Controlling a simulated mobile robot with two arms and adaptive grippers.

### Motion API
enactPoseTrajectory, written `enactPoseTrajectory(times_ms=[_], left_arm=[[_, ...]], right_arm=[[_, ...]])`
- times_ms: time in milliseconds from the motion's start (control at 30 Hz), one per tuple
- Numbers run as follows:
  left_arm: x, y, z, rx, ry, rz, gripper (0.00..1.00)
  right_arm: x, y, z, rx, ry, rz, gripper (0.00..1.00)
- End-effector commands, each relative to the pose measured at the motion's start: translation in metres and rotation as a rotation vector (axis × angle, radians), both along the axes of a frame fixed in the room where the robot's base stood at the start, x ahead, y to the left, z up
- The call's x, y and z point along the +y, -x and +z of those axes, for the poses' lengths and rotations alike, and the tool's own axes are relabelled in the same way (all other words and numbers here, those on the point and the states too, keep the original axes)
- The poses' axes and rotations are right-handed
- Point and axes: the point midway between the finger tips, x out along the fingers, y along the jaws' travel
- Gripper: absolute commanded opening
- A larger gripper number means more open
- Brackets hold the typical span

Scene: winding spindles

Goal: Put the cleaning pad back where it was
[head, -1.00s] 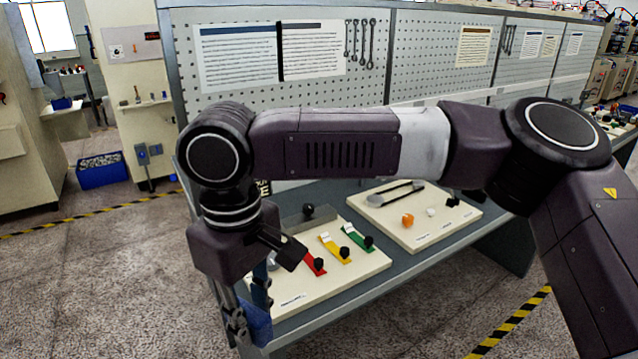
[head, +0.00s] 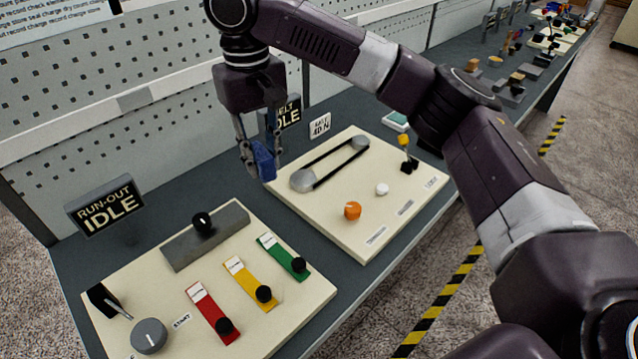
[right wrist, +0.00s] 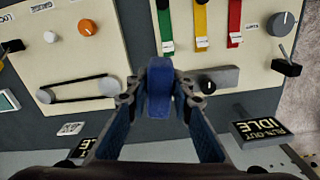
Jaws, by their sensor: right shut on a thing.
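My right gripper (head: 258,155) is shut on a small dark-blue block, which looks like the cleaning pad (head: 264,164). In the right wrist view the pad (right wrist: 159,88) sits between the two fingertips (right wrist: 160,85), with the panels below it. In the head view the gripper points down by the back left corner of the belt panel (head: 330,228), near the gap between the two panels. How high the pad is above the bench is hard to tell. My left gripper is not in view.
The run-out panel (head: 130,275) has levers and a knob. The belt panel carries a belt loop, an orange knob (head: 352,211) and a white button. IDLE signs stand behind; one (head: 106,205) reads RUN-OUT. A teal-edged white item (head: 395,121) lies beyond. Grey bench top (head: 165,215) shows between.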

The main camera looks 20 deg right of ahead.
Motion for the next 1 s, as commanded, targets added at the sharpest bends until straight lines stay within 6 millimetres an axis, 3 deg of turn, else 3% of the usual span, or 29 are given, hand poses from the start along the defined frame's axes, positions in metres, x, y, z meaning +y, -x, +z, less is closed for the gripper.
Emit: enactPoseTrajectory(times_ms=[33, 100, 233, 467, 667, 800, 1000], left_arm=[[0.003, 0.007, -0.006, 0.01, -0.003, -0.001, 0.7], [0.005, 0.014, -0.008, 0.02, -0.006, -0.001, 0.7], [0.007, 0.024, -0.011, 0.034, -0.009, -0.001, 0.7], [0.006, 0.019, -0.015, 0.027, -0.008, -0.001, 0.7], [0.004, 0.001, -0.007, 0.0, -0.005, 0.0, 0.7], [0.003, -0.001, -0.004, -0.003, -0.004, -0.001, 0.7], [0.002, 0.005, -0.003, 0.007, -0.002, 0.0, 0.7]], right_arm=[[-0.017, -0.003, -0.01, 0.003, -0.002, -0.058, 0.0], [-0.034, -0.007, -0.016, 0.001, -0.001, -0.115, 0.0], [-0.049, -0.009, -0.025, 0.001, 0.0, -0.166, 0.0], [-0.051, -0.008, -0.075, 0.004, 0.002, -0.173, 0.0], [-0.051, -0.007, -0.126, 0.003, 0.004, -0.172, 0.0], [-0.05, -0.008, -0.156, 0.001, 0.002, -0.171, 0.0], [-0.05, -0.008, -0.177, -0.002, 0.001, -0.17, 0.0]])
